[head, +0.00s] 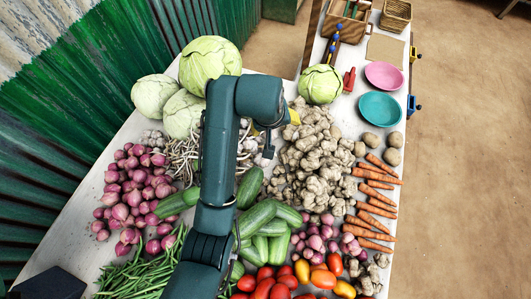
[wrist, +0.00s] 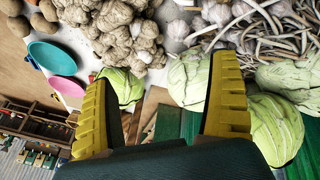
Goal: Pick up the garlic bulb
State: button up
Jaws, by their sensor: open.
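White garlic bulbs with long dry stems lie in a pile (head: 183,152) left of my arm in the head view, and part of the pile is hidden behind the arm. In the wrist view several pale garlic bulbs (wrist: 216,12) show at the top, with their stems to the right. No single bulb stands apart clearly. My gripper (wrist: 160,98) has its two yellow fingers wide apart with nothing between them. In the head view it is mostly hidden by my arm, above the table between the garlic and the ginger.
Ginger (head: 312,165) is heaped to the right of the garlic. Cabbages (head: 209,62) stand behind it, and red onions (head: 135,190) lie to the left. Cucumbers (head: 268,222) lie in front. A teal bowl (head: 380,109) and a pink bowl (head: 384,75) stand at the back right.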

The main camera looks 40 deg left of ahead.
jog(key=n+g+h+b, duration=0.1)
jog(key=n+g+b, duration=0.1)
jog(key=b, duration=0.1)
send_near(262, 160)
jog(key=b+x, duration=0.1)
jog(key=x, duration=0.1)
jog(key=b+x, duration=0.1)
jog(key=x, duration=0.1)
jog(key=b+x, duration=0.2)
jog(key=shift+w+a+f, duration=0.25)
jog(key=shift+w+a, duration=0.05)
jog(key=shift+a, duration=0.1)
jog(key=b+x, duration=0.2)
jog(key=x, duration=0.3)
jog(key=shift+s+f+b, duration=0.1)
jog(key=shift+f+b, duration=0.2)
jog(key=shift+f, duration=0.05)
jog(key=c, duration=1.3)
